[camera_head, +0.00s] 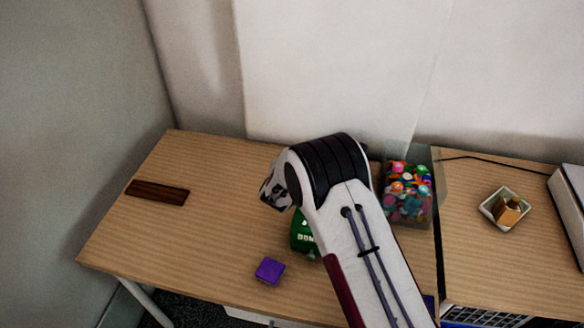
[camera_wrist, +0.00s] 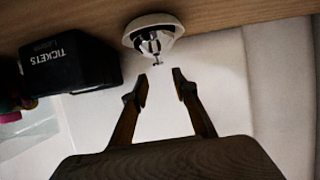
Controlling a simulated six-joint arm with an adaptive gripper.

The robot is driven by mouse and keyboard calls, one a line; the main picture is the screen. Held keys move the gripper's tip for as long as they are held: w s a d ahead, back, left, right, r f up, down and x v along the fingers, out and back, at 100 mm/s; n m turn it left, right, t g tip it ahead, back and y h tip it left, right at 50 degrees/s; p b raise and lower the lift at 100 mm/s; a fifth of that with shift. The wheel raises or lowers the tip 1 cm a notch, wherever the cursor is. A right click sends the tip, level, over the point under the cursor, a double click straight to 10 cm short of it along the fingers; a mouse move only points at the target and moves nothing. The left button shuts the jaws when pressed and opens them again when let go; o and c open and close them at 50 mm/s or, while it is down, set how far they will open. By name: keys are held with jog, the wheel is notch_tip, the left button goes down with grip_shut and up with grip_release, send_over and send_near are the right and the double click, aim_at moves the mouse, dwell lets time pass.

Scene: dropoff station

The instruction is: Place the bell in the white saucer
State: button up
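In the wrist view, which looks upside down with the table at the top, a shiny silver bell (camera_wrist: 154,42) stands upright in the white saucer (camera_wrist: 134,30). The saucer rests on the table and its pale rim shows around the bell. My gripper (camera_wrist: 163,76) is open and empty. Its two dark fingertips are apart, just beyond the bell's top knob, and seem not to touch it. In the head view, my arm hides the bell and saucer, and the fingers cannot be made out.
A black TICKETS box (camera_wrist: 70,62) stands beside the saucer. On the wooden table (camera_head: 215,205) are a dark wooden bar (camera_head: 157,192), a purple block (camera_head: 269,270), a green object (camera_head: 303,236) and a bin of colourful balls (camera_head: 407,195). A square dish (camera_head: 487,208) sits at right.

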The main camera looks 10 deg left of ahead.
jog(key=v, duration=1.1)
jog(key=shift+s+r, duration=0.1)
jog(key=shift+s, duration=0.05)
dwell(0.8)
jog(key=s+d+r+g+y, duration=0.1)
jog(key=s+d+r, duration=0.25)
jog(key=r, duration=0.35)
jog(key=s+d+r+g+y, duration=0.1)
jog(key=s+d+r, duration=0.1)
jog(key=d+r, duration=0.35)
jog(key=s+d+r+g+y, duration=0.1)
jog(key=s+d+r+y, duration=0.15)
jog(key=r, duration=0.55)
jog(key=s+d+g+h, duration=0.1)
jog(key=s+d, duration=0.6)
jog(key=s, duration=0.3)
jog(key=s+d+r+g+h, duration=0.1)
jog(key=s+d+g+h, duration=0.1)
jog(key=s+d, duration=0.5)
jog(key=s+d+r+g+h, duration=0.1)
jog(key=s+d, duration=0.6)
jog(key=s, duration=0.6)
jog(key=shift+r+g, duration=0.25)
jog(key=shift+g, duration=0.05)
